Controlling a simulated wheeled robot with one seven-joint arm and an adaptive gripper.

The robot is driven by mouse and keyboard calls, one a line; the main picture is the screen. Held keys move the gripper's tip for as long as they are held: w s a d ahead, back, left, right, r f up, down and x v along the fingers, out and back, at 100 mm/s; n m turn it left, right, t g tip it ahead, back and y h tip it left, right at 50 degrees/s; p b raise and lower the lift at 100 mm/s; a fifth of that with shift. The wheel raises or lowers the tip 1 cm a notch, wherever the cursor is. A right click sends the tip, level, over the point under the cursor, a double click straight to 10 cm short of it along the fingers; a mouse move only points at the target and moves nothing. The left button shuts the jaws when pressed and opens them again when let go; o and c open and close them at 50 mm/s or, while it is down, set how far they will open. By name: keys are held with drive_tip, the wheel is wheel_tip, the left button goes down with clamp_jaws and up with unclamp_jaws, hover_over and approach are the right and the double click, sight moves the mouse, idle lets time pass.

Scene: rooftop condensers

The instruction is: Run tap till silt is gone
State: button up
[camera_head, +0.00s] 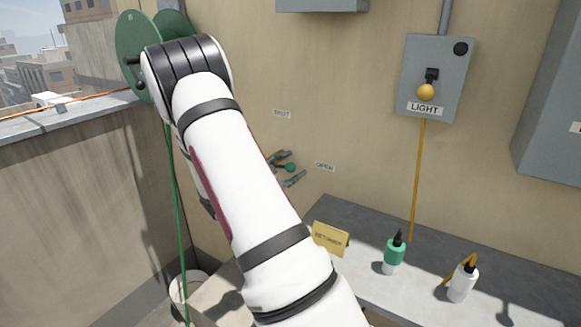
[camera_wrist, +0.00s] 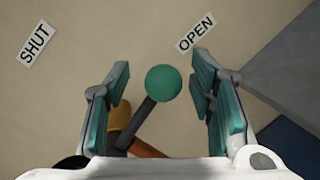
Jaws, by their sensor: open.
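The tap's lever has a dark stem and a green ball knob (camera_wrist: 170,84); the knob also shows in the head view (camera_head: 290,167). The lever leans towards the OPEN label (camera_wrist: 195,36) and away from the SHUT label (camera_wrist: 37,45). My gripper (camera_wrist: 164,88) is open, with the knob between its two fingers and a gap on each side. Orange and copper-coloured tap parts (camera_wrist: 145,149) show below the knob, partly hidden by my gripper. A pale bucket (camera_head: 187,287) stands low at the left, partly hidden by my arm. I cannot see any water or silt.
A grey ledge (camera_head: 480,262) holds a yellow sign (camera_head: 331,238), a green-and-white bottle (camera_head: 394,253) and a white bottle (camera_head: 461,281). A LIGHT box (camera_head: 436,78) is on the wall. A green reel (camera_head: 136,45) has a hose (camera_head: 180,240) hanging down towards the bucket.

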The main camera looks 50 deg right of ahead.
drive_tip(key=shift+d, duration=0.1)
clamp_jaws()
idle(0.3)
